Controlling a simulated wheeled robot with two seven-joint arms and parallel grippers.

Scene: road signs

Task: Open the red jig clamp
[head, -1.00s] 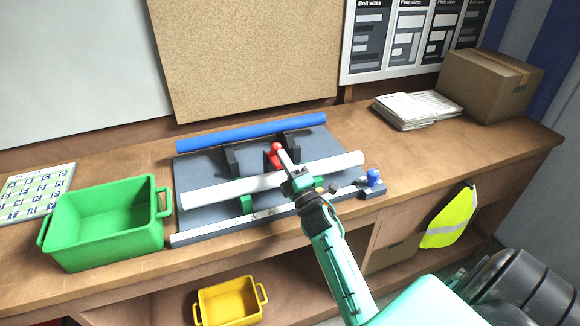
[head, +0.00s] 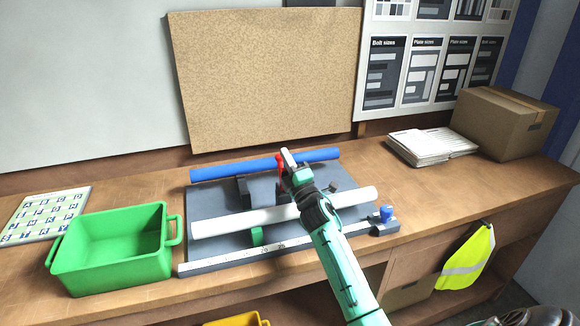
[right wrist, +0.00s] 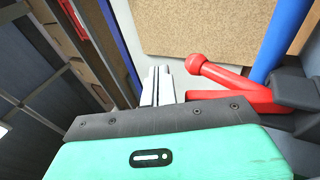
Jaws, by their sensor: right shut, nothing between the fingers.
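The red jig clamp (head: 279,163) stands on the grey jig board, mostly hidden behind my right gripper (head: 287,158) in the head view. In the right wrist view, its red lever (right wrist: 228,79) slants above a red lower part and ends in a round knob (right wrist: 196,63) on the left. My right gripper also shows in the right wrist view (right wrist: 158,82), with its pale fingers shut and empty. The fingers are left of the knob in that picture; I cannot tell if they touch it. My left gripper is not in view.
The jig board (head: 205,205) carries a blue tube (head: 225,172) at the back and a white tube (head: 225,224) in front. A blue knob (head: 386,212) sits at its right end. A green bin (head: 110,262) stands left, papers (head: 432,145) and a cardboard box (head: 507,122) right.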

